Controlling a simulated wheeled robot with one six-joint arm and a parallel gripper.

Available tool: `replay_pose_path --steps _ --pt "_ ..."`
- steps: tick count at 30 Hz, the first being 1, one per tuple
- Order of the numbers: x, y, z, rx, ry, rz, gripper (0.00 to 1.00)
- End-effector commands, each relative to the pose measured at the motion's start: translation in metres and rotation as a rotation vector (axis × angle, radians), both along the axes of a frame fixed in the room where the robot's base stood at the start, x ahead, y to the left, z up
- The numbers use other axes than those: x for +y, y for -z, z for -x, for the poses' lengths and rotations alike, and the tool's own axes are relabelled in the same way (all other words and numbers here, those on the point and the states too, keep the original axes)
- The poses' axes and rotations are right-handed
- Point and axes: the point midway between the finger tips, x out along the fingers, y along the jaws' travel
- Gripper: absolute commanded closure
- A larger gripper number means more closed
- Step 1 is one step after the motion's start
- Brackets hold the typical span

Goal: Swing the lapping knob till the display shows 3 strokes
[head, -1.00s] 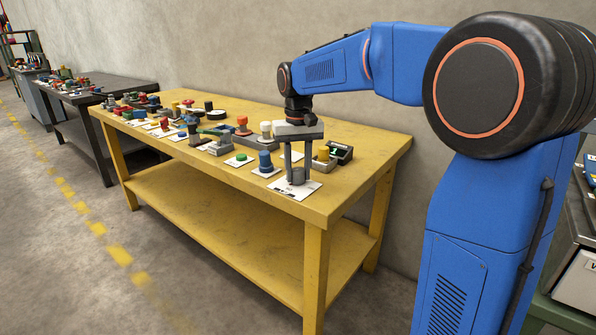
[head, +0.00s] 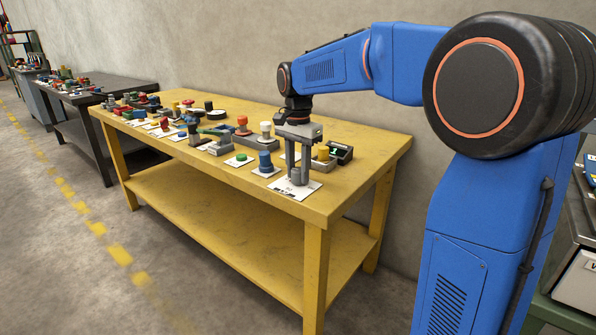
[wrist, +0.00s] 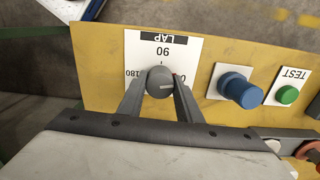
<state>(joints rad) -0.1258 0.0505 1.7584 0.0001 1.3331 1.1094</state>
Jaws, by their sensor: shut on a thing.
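The lapping knob (wrist: 158,82) is a round grey knob on a white plate (wrist: 188,52) marked LAP, with 90 and 180 readable. A pale line crosses its top, lying nearly level in the wrist view. My gripper (wrist: 161,78) is shut on the knob, one finger on each side. In the head view my gripper (head: 298,178) reaches down onto the same white plate (head: 283,189) at the table's near right corner.
A blue knob (wrist: 238,90) and a green TEST button (wrist: 288,95) sit beside the plate. Many other controls crowd the yellow table (head: 385,150) to the left. A grey wall runs behind.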

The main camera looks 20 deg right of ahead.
Motion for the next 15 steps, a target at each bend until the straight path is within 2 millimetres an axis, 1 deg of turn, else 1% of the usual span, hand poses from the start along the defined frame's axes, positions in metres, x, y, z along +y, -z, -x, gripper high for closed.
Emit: replay_pose_path --steps 6,15 --pt "-0.0001 -0.0005 -0.0003 -0.001 0.126 0.000 0.91" --pt "-0.0001 -0.0005 -0.0004 -0.001 0.209 0.000 0.91"
